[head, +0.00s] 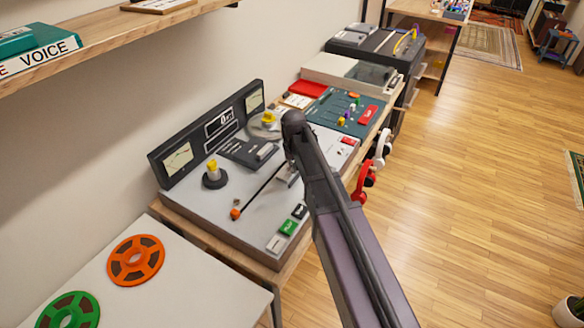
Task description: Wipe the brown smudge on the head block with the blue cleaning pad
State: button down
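A grey tape machine (262,218) with a dark upright meter panel (213,133) stands on a wooden bench. A dark, low block (246,153) on its deck, between two yellow-topped reel hubs, looks like the head block. I cannot make out a brown smudge on it at this size. I see no blue cleaning pad. My arm crosses the view from the lower right and its dark upper joint stands over the right part of the deck.
An orange reel (135,260) and a green reel (70,311) lie on a white surface at lower left. A mixer (342,112) stands beyond the machine. Red headphones (363,182) hang at the bench edge. A wooden shelf (118,42) overhangs upper left. Floor at right is mostly clear.

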aim_at(287, 166)
jog(key=shift+w+d+f, duration=0.15)
jog(key=shift+w+d, duration=0.1)
jog(key=shift+w, duration=0.2)
jog(key=shift+a, duration=0.1)
jog(key=shift+w+a+f+b, duration=0.1)
jog(key=shift+w+a+b, duration=0.05)
jog(key=shift+w+a, duration=0.55)
jog(key=shift+w+a+f+b, duration=0.15)
jog(key=shift+w+a, duration=0.25)
jog(key=shift+a, duration=0.5)
jog(key=shift+r, duration=0.1)
jog(key=shift+w+d, duration=0.2)
jog(key=shift+w, duration=0.1)
jog(key=shift+d, duration=0.25)
jog(key=shift+s+d, duration=0.55)
jog(key=shift+d, duration=0.25)
jog(key=shift+s+d, duration=0.5)
jog(key=shift+d, duration=0.25)
